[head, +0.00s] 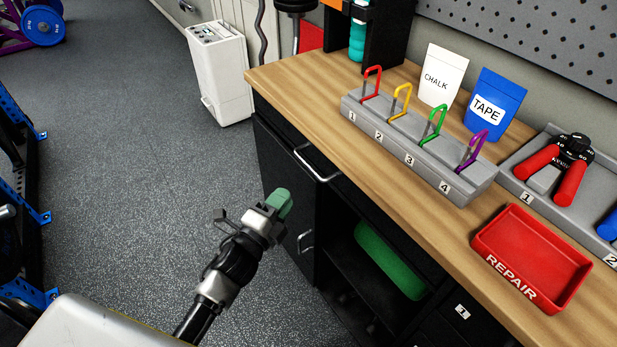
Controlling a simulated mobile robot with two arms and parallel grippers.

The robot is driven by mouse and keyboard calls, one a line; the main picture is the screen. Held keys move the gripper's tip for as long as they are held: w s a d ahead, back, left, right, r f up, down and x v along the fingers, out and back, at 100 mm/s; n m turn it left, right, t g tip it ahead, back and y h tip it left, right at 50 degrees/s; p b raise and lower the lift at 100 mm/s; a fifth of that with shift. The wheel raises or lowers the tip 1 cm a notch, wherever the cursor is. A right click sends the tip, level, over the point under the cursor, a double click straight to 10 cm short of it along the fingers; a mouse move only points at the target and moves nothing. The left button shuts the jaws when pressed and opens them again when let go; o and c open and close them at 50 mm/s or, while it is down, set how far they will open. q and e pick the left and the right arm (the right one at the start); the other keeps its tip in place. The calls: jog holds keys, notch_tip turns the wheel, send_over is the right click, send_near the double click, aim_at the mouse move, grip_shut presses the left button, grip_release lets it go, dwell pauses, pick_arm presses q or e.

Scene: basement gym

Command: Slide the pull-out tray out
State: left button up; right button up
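A black front with a long silver bar handle (316,163) sits just under the wooden worktop at the left end of the bench; it looks like the pull-out tray, and it appears flush with the cabinet. My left gripper (279,203) has green fingertips and is in front of the cabinet, lower left of that handle and apart from it. Its fingers are seen from the side and overlap, so I cannot tell whether they are open or shut. Nothing is visibly held. My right gripper is out of view.
Below is a cabinet door with a small handle (305,242) and an open bay holding a green roll (390,262). On the worktop (300,78) stand a carabiner rack (425,160), pouches and a red REPAIR tray (532,244).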

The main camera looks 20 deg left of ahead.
aim_at(308, 164)
pick_arm(q)
jog(key=x, duration=0.5)
jog(key=p+x, duration=0.1)
jog(key=x, duration=0.5)
jog(key=shift+s+r, duration=0.1)
jog(key=shift+r, duration=0.1)
grip_shut()
